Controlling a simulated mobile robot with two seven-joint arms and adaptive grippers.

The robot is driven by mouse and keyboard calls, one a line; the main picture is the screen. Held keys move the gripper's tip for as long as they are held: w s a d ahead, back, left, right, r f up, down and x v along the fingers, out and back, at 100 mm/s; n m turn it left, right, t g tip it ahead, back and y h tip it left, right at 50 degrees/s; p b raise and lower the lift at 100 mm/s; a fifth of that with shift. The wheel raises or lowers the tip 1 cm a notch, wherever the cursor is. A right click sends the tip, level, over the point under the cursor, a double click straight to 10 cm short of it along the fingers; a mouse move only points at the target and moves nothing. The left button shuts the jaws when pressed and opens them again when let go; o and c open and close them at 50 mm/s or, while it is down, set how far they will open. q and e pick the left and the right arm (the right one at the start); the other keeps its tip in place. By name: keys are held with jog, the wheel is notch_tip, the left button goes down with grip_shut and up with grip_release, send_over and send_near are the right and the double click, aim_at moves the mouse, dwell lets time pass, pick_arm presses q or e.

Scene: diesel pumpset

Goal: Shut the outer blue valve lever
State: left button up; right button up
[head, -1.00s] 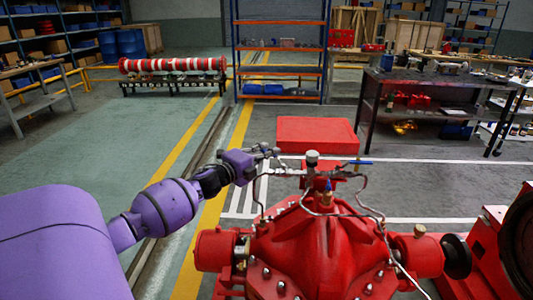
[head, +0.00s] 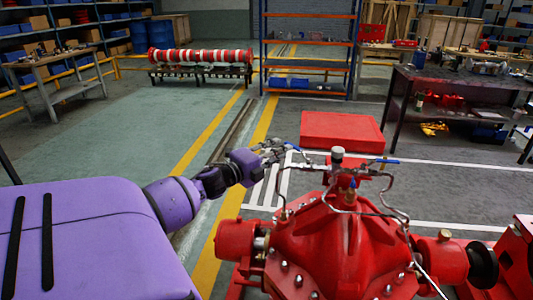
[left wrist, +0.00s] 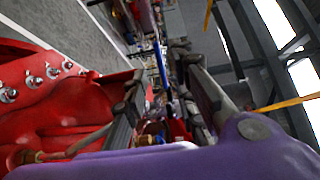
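The red pump (head: 335,245) stands at the lower right of the head view, with thin pipes and a gauge on top. A blue valve lever (head: 387,161) points right from the pipework. A smaller blue part (head: 351,186) sits below it. My left gripper (head: 279,150) is left of the gauge, at pipe height. In the left wrist view its two fingers (left wrist: 168,95) are spread, and a blue lever (left wrist: 161,65) shows in the gap, apparently beyond the tips. I cannot tell which lever this is, or whether anything touches it. My right gripper is not in view.
A red block (head: 342,131) lies on the floor behind the pump. A dark workbench (head: 460,82) stands at the back right, and an orange and blue rack (head: 308,44) at the back. The floor left of the pump is clear.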

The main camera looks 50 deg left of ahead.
pick_arm(q)
jog(key=s, duration=0.5)
jog(key=shift+s, duration=0.35)
jog(key=shift+s+f, duration=0.15)
jog(key=shift+c, duration=1.4)
jog(key=s, duration=0.2)
jog(key=s+p, duration=0.1)
jog(key=s, duration=0.3)
jog(key=shift+r, duration=0.4)
grip_shut()
jog(key=w+p, duration=0.1)
jog(key=w, duration=1.3)
jog(key=shift+w, duration=0.2)
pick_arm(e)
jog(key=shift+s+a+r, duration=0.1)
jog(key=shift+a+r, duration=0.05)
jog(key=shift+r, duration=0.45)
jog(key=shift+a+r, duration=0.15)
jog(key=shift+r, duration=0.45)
